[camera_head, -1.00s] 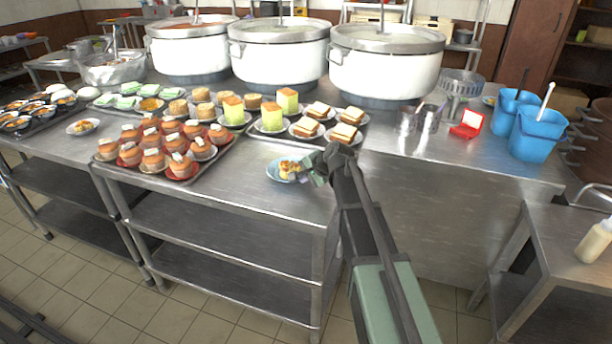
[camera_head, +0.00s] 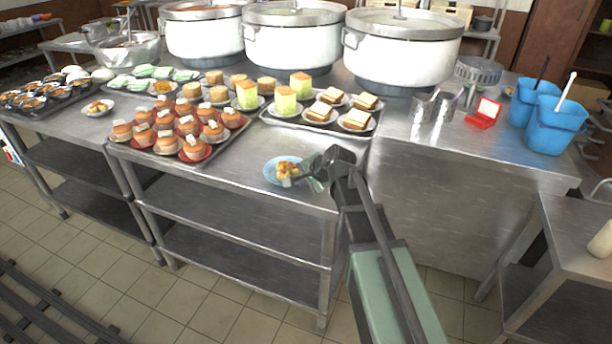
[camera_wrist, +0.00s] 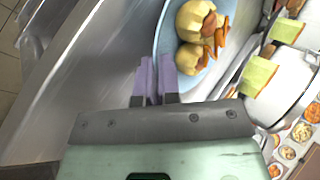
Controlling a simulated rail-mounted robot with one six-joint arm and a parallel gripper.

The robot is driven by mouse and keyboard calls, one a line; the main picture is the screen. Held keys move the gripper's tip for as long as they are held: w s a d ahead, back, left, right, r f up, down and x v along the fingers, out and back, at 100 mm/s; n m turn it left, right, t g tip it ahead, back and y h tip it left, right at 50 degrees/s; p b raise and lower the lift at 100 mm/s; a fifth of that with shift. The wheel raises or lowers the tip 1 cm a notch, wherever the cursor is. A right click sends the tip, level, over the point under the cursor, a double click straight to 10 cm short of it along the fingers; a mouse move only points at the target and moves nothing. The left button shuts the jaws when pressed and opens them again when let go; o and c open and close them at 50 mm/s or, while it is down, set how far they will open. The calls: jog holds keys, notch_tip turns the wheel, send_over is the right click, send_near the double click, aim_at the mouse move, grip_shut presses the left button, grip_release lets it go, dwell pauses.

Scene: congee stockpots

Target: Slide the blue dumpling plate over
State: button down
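The blue dumpling plate (camera_head: 270,172) lies on the steel counter near its front edge, with yellowish dumplings and orange bits (camera_head: 287,170) on it. In the wrist view the blue plate (camera_wrist: 164,40) shows just beyond the fingertips, with dumplings (camera_wrist: 193,38) near its middle. My gripper (camera_head: 312,178) is at the plate's right rim in the head view. In the wrist view my gripper (camera_wrist: 156,68) has its two purple fingers close together at the rim, one over the plate and one outside it. They appear shut on the rim, though the contact is partly hidden.
A tray of cakes and sandwiches (camera_head: 338,134) stands behind the plate, and a tray of brown cupcakes (camera_head: 158,160) to its left. Large white pots (camera_head: 398,52) stand farther back. Bare counter (camera_head: 225,172) lies between the plate and the cupcake tray.

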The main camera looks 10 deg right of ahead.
jog(key=c, duration=1.2)
grip_release()
jog(key=shift+c, duration=0.2)
jog(key=p+v, duration=0.7)
jog(key=v, duration=0.3)
jog(key=shift+s+d+r+p, duration=0.2)
jog(key=shift+r+p, duration=0.1)
jog(key=shift+p, duration=0.1)
